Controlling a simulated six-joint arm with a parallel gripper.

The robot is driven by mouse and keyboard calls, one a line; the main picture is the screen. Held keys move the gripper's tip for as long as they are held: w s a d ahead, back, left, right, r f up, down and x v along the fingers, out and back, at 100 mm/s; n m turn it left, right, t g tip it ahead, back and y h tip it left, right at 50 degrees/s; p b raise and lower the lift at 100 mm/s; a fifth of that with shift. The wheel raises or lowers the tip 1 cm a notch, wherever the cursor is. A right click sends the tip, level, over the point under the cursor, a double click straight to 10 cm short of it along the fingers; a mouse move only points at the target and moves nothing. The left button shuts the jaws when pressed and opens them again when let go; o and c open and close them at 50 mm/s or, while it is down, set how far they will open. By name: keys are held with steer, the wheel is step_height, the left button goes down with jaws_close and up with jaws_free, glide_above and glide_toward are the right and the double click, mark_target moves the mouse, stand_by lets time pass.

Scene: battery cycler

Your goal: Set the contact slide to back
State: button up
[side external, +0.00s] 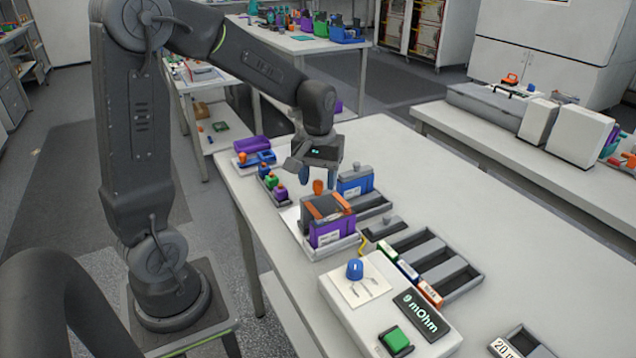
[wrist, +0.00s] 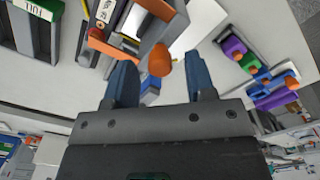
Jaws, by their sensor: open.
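A dark grey block with orange parts, apparently the contact slide (side external: 322,206), sits over a purple battery (side external: 333,231) in a light tray on the table. An orange knob (side external: 318,187) stands up at its far side. My gripper (side external: 331,176) is above and just behind this knob, pointing down. In the wrist view my gripper (wrist: 162,85) is open, with blue fingers either side of the orange knob (wrist: 159,61), which appears slightly beyond the fingertips. I cannot tell whether a finger touches it. Part of the block is hidden behind the knob and fingers.
A white tester (side external: 405,315) with a blue dial (side external: 354,269), green button (side external: 396,340) and mOhm display is in front. A blue battery (side external: 355,183) stands close behind the block. Small coloured pieces (side external: 272,184) lie left; grey bins (side external: 424,258) lie right.

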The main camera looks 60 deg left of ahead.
steer(key=shift+f, duration=0.8)
steer(key=shift+c, duration=0.3)
jaws_close()
